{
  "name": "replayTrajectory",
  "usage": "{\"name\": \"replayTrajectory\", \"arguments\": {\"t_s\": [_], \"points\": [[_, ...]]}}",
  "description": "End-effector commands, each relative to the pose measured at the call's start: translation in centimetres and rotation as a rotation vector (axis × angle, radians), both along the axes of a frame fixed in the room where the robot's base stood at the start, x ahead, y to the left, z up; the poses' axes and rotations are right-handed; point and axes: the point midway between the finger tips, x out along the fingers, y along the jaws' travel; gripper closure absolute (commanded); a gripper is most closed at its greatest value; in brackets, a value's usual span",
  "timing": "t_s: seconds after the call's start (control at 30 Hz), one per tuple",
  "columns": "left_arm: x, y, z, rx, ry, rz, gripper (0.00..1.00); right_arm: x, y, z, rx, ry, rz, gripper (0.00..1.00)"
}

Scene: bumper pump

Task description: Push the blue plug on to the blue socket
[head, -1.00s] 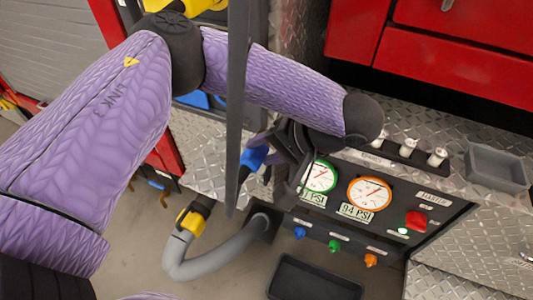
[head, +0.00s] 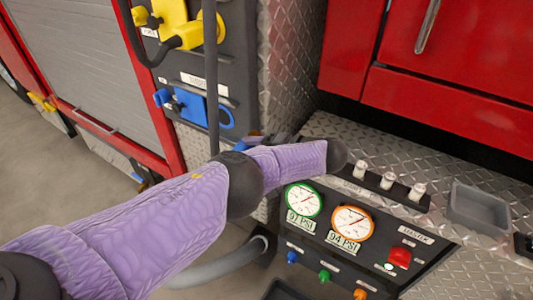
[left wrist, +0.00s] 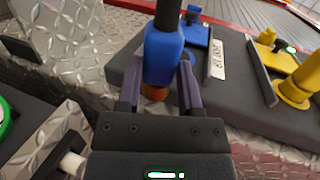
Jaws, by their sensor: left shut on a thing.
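The blue plug (left wrist: 163,55) is between the fingers of my left gripper (left wrist: 158,88) in the left wrist view. A dark hose or handle rises from its top, and an orange-brown tip shows below it. The blue socket (head: 203,108) is on the dark side panel in the head view, left of the gripper. The left wrist view also shows blue socket parts (left wrist: 196,33) beyond the plug, which looks apart from them. In the head view my forearm largely hides my left gripper (head: 268,140) and the plug. My right gripper is not in view.
A yellow coupling (head: 185,32) sits above the blue socket. A thin dark vertical post (head: 211,75) crosses in front of the panel. The gauge panel (head: 385,228), with knobs and a red button, lies at the lower right. A grey hose (head: 215,265) hangs below my arm.

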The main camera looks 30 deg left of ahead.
Motion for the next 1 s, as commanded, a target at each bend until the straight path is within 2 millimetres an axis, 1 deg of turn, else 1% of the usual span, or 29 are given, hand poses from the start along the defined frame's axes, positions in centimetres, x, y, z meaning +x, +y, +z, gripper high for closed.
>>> {"name": "replayTrajectory", "arguments": {"t_s": [0.13,0.27,0.4,0.5,0.6,0.73,0.87,1.0], "points": [[0.1,2.2,-0.3,0.048,0.004,-0.006,1.0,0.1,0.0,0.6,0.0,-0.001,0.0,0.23],[-0.5,5.7,-0.6,0.127,0.004,-0.022,1.0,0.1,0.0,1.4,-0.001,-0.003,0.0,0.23],[-2.2,8.8,-0.7,0.205,-0.004,-0.041,1.0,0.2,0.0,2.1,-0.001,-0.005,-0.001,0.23],[-3.7,10.3,-0.5,0.25,-0.009,-0.055,1.0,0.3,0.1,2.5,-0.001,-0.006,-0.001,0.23],[-5.0,11.3,-0.3,0.284,-0.013,-0.065,1.0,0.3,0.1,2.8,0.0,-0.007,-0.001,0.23],[-5.8,11.8,-0.2,0.306,-0.017,-0.071,1.0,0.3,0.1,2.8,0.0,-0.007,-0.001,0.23],[-5.1,11.8,-0.6,0.309,-0.017,-0.072,1.0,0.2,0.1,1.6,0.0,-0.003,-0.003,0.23],[-3.4,11.6,-0.9,0.309,-0.019,-0.072,1.0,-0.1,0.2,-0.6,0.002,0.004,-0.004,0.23]]}}
